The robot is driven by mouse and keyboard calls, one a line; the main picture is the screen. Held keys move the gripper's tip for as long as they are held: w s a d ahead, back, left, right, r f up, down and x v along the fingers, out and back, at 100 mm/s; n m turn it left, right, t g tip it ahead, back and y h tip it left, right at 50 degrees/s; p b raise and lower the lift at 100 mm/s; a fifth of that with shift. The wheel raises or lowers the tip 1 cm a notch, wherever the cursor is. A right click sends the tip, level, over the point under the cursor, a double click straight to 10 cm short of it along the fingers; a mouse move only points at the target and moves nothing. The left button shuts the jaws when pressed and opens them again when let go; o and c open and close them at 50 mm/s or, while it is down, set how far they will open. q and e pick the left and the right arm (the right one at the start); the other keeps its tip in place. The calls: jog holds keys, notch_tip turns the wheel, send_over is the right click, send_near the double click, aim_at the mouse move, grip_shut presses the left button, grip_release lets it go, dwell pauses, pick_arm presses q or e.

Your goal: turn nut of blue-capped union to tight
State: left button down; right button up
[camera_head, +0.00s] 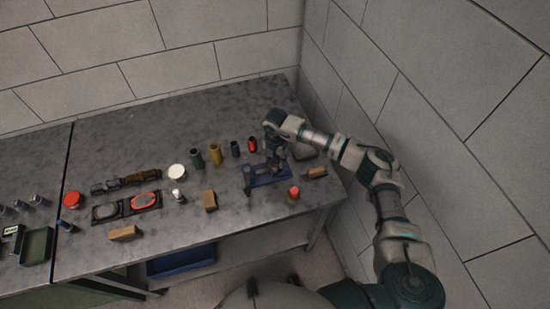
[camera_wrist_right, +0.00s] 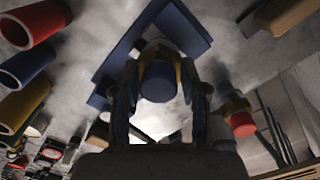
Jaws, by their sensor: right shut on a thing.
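The blue-capped union (camera_wrist_right: 158,84) shows in the right wrist view, with its round blue cap between the two fingers of my right gripper (camera_wrist_right: 160,100). The fingers are shut on the union, one on each side. A brass-coloured part shows just beyond the cap. The union sits at a blue fixture (camera_head: 268,178) on the bench, also seen in the wrist view (camera_wrist_right: 185,25). In the head view my right gripper (camera_head: 275,164) points down over this fixture and hides the union. My left gripper is not in view.
A red-capped fitting (camera_head: 294,192) stands right of the fixture. Red, blue, yellow and green cylinders (camera_head: 215,154) stand to its left. A wooden block (camera_head: 209,200) lies nearer the front of the grey bench (camera_head: 150,240). A wall rises close on the right.

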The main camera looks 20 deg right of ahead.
jog(key=shift+w+r+m+p, duration=0.15)
jog(key=shift+m+p, duration=0.15)
jog(key=shift+m, duration=1)
jog(key=shift+d, duration=0.1)
jog(key=o, duration=1)
jog(key=shift+o, duration=0.7)
jog(key=shift+d, duration=0.1)
jog(key=shift+r, duration=0.15)
notch_tip(320, 180, up, 11)
jog(key=shift+r, duration=0.15)
